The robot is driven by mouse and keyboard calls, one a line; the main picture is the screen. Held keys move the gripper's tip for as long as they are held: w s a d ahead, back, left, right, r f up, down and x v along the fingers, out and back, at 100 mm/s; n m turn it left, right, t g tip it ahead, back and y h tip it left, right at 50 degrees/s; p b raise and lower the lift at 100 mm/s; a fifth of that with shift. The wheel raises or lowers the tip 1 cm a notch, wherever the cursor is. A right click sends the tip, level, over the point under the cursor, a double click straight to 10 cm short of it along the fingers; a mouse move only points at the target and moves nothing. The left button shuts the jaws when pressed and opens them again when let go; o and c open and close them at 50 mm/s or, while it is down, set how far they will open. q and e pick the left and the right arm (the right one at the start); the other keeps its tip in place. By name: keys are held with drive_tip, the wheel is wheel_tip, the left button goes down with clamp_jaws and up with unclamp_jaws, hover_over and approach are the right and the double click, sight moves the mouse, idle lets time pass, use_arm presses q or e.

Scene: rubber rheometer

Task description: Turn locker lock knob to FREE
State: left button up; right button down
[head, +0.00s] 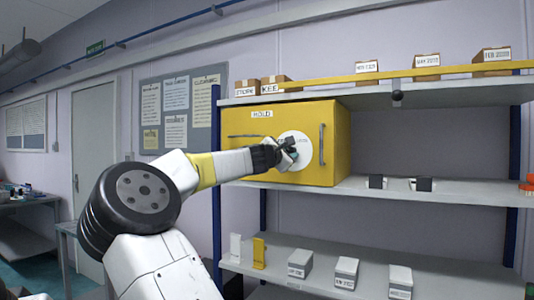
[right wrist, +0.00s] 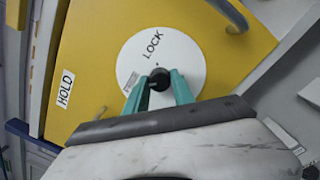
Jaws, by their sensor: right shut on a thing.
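The yellow locker (head: 325,125) stands on the shelf in the head view, with a HOLD label on its front. A round white dial plate (head: 304,142) is on the door; in the right wrist view the plate (right wrist: 137,65) shows the word LOCK near its edge. The dark lock knob (right wrist: 159,79) is at the plate's middle. My right gripper (right wrist: 160,92) is shut on the knob, with a teal finger on each side. In the head view the right gripper (head: 288,148) covers most of the plate's middle. My left gripper is not in view.
A door handle (head: 322,145) stands out to the right of the plate. A yellow rail (head: 400,74) runs along the upper shelf, with several labelled boxes behind it. Dark and white blocks (head: 420,184) sit on the middle shelf right of the locker; labelled boxes (head: 346,272) stand below.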

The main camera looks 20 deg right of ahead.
drive_tip(key=c, duration=1.1)
unclamp_jaws()
drive_tip(key=v, duration=0.7)
drive_tip(key=shift+s+a+f, duration=0.15)
drive_tip(key=shift+s+a, duration=0.1)
drive_tip(key=shift+a, duration=0.05)
